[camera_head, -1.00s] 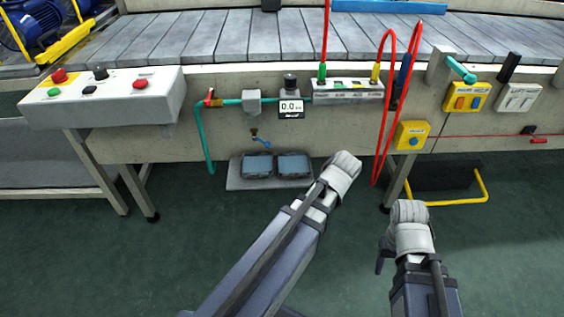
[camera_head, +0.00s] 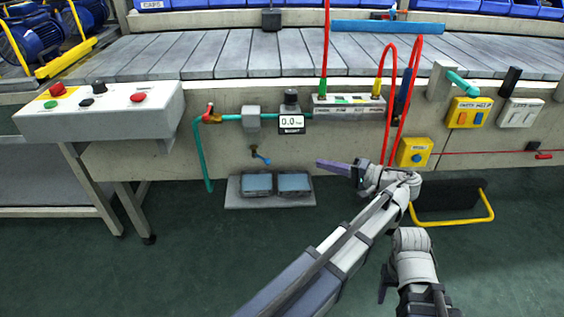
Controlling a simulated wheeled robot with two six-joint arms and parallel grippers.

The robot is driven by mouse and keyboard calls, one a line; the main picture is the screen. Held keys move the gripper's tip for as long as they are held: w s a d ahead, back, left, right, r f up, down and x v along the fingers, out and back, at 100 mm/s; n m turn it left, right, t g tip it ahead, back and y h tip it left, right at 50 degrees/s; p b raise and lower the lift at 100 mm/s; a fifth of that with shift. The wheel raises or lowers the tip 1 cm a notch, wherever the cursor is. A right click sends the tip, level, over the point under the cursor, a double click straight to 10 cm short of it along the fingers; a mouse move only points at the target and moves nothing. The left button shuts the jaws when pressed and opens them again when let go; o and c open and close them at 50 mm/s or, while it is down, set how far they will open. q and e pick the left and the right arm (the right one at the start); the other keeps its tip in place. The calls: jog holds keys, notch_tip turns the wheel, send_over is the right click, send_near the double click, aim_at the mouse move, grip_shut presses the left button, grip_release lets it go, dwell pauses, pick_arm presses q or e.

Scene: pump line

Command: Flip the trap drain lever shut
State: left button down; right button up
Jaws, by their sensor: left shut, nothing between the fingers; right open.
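The trap drain lever (camera_head: 262,158) is a small blue handle on a brass fitting below the grey trap box (camera_head: 252,118). It slants down to the right. My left gripper (camera_head: 325,164) is shut and empty, to the right of the lever and apart from it, with its dark fingers pointing left. My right gripper (camera_head: 384,285) is low at the right, well away from the lever. It is open, but its fingers are mostly hidden by its own wrist.
A tray with two dark pads (camera_head: 258,186) lies on the floor below the lever. A teal pipe with a red valve (camera_head: 209,115) and a gauge (camera_head: 291,123) are above. Red hoses (camera_head: 391,108) hang to the right. A control box (camera_head: 100,108) juts out at left.

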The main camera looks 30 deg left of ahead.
pick_arm(q)
jog(key=b, duration=0.2)
send_near(261, 158)
jog(key=w+a, duration=0.2)
jog(key=shift+s+a+f, duration=0.2)
jog(key=shift+a+f, duration=0.3)
jog(key=shift+a, duration=0.15)
pick_arm(e)
jog(key=shift+f, duration=1.1)
